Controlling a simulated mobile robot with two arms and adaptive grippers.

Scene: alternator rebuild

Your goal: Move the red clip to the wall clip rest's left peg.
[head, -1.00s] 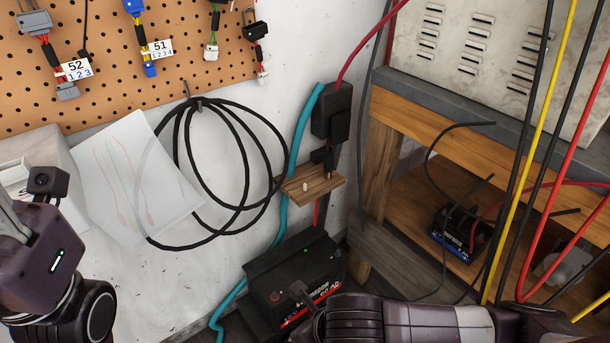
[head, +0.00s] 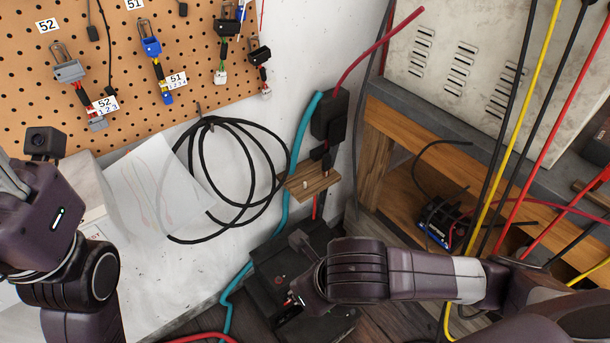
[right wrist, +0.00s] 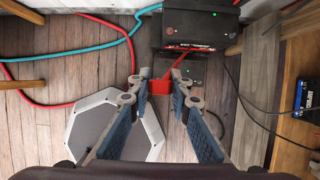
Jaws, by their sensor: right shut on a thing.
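The red clip (right wrist: 160,87) sits between the fingertips of my right gripper (right wrist: 161,88) in the right wrist view, with a red part rising from it. That gripper is shut on it. In the head view my right wrist hides the fingers and the clip. The wall clip rest (head: 318,187) is a small wooden shelf on the wall, above and beyond my right wrist. Its left peg (head: 305,184) is pale and bare. A black clip (head: 322,155) is at its right side. My left gripper (head: 12,182) is at the left edge, partly cut off, its jaw opening unclear.
A black battery (head: 285,262) stands below the shelf, partly behind my right arm. A coiled black cable (head: 255,205) hangs left of the shelf, with a teal hose (head: 299,145) between. A wooden bench (head: 410,200) is on the right. Several cables hang at the right front.

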